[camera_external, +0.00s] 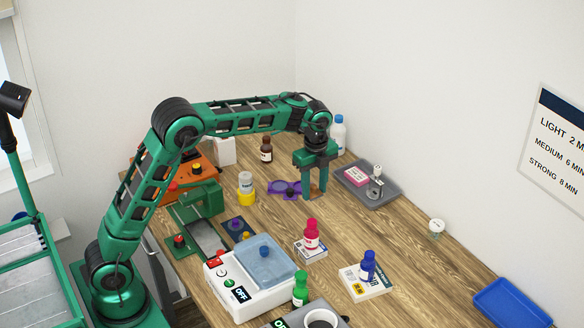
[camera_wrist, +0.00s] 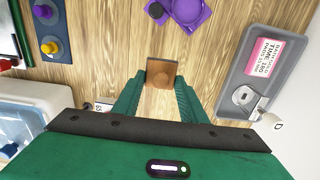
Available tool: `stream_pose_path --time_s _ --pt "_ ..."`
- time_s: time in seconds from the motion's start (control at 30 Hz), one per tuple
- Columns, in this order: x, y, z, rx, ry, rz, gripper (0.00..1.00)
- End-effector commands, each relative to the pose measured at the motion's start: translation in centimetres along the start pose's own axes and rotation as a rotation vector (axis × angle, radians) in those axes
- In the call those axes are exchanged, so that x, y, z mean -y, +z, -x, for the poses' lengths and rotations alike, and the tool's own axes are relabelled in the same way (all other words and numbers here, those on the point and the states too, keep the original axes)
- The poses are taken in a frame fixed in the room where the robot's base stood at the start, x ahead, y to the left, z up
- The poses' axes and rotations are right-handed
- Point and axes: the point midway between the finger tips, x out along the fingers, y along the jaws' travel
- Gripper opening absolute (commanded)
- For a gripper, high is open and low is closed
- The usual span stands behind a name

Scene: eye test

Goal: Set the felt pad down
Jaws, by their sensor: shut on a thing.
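The felt pad, a brown square (camera_wrist: 162,67), shows between the fingertips of my gripper (camera_wrist: 161,80) in the wrist view. My gripper is shut on it, a finger at each side. In the external view my gripper (camera_external: 314,194) points straight down over the wooden table, and a small bit of brown shows between its fingers. Most of the pad is hidden there. I cannot tell whether the pad touches the table or hangs just above it.
A purple holder (camera_wrist: 190,12) lies just beyond the pad. A grey tray (camera_external: 383,195) with a pink box stands to the right. Red (camera_external: 311,234) and blue (camera_external: 367,266) bottles on boxes and a white machine (camera_external: 240,300) stand nearer. Bare wood surrounds the pad.

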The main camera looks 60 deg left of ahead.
Motion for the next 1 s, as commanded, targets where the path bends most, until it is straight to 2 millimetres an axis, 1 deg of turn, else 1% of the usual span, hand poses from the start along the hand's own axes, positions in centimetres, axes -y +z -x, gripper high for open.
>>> stream_pose_path --time_s 0.03,0.1,0.2,0.3,0.47,0.73,1.0 --pt "0.4 -1.0 -0.8 0.0 0.002 -0.002 0.17" --pt "0.9 -2.2 -1.4 0.0 0.001 -0.003 0.17" --pt "1.4 -3.4 -2.2 0.001 0.001 -0.001 0.17" --pt "1.7 -4.1 -2.7 0.0 0.001 0.0 0.17" --pt "1.8 -4.4 -3.4 0.0 0.001 0.0 0.17" --pt "1.8 -4.3 -6.6 0.0 0.001 0.001 0.17" --pt "1.8 -4.3 -6.9 0.0 -0.001 0.0 0.17"
